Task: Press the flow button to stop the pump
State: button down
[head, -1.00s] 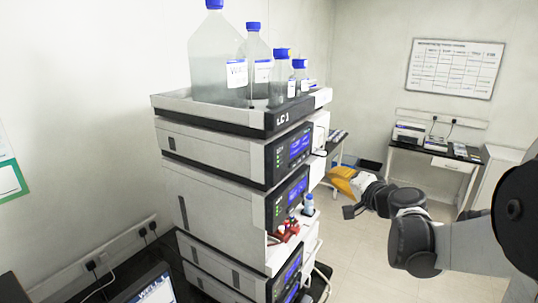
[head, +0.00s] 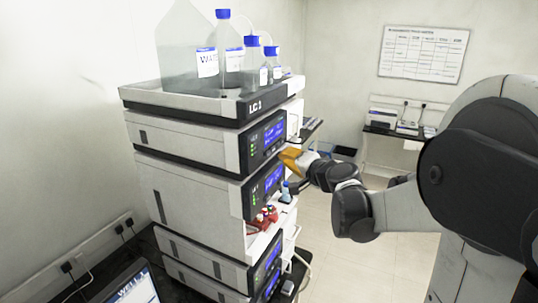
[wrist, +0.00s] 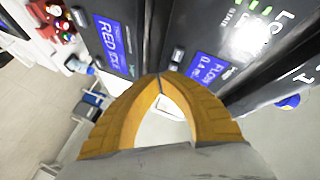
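A small pale button (wrist: 177,56) sits beside that display on the dark panel. My gripper (wrist: 160,77) has orange fingers whose tips meet, with nothing between them. The tips are just below the button in the wrist picture; I cannot tell whether they touch. In the head view my gripper (head: 286,156) is at the stack's front, between the two upper displays.
Large bottles (head: 229,55) stand on top. Floor at right is open.

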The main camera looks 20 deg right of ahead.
aim_at(271, 153)
jog(key=shift+w+a, duration=0.55)
jog(key=shift+w, duration=0.1)
jog(key=shift+w, duration=0.1)
dwell(1.0)
jog(key=shift+w+a, duration=0.25)
jog(key=shift+w+a+b, duration=0.25)
jog(key=shift+w+b, duration=0.1)
dwell(0.7)
jog(key=shift+s, duration=0.1)
jog(key=shift+s+d, duration=0.5)
jog(key=shift+s, duration=0.1)
jog(key=shift+d, duration=0.1)
jog(key=s+d, duration=0.1)
jog(key=s, duration=0.1)
jog(key=s+d, duration=0.2)
dwell(0.6)
